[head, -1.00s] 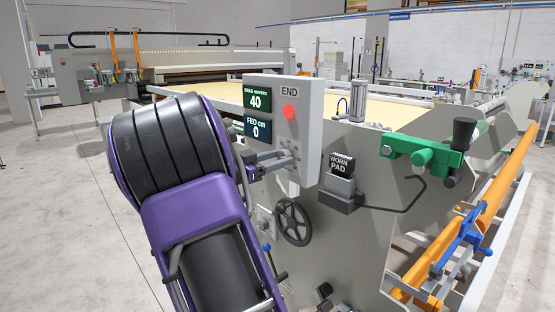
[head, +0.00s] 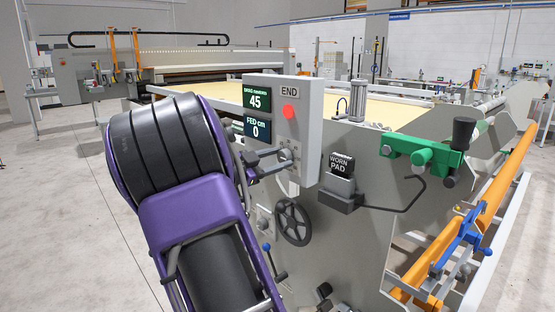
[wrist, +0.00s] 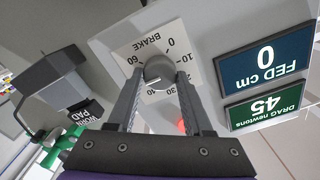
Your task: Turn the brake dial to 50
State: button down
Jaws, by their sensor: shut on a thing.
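The brake dial (wrist: 158,73) is a grey round knob on a pale plate marked BRAKE, with numbers around it, upside down in the wrist view. My gripper (wrist: 160,85) is shut on the dial, one finger on each side. A pale line on the knob points toward the 40 side, but its exact mark is hard to tell. The drag display (head: 257,99) reads 45 newtons and also shows in the wrist view (wrist: 265,108). In the head view the dial is largely hidden by my gripper (head: 267,163) beside the grey panel (head: 307,130).
The FED cm display (head: 257,127) reads 0. A red button (head: 289,111) sits under the END label. Below are a black handwheel (head: 293,222) and a WORN PAD block (head: 342,165). A green clamp (head: 424,155) is at the right.

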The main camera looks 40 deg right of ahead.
jog(key=shift+c, duration=1.5)
grip_release()
jog(key=s+a, duration=0.1)
jog(key=a, duration=1.6)
jog(key=shift+s+a, duration=0.2)
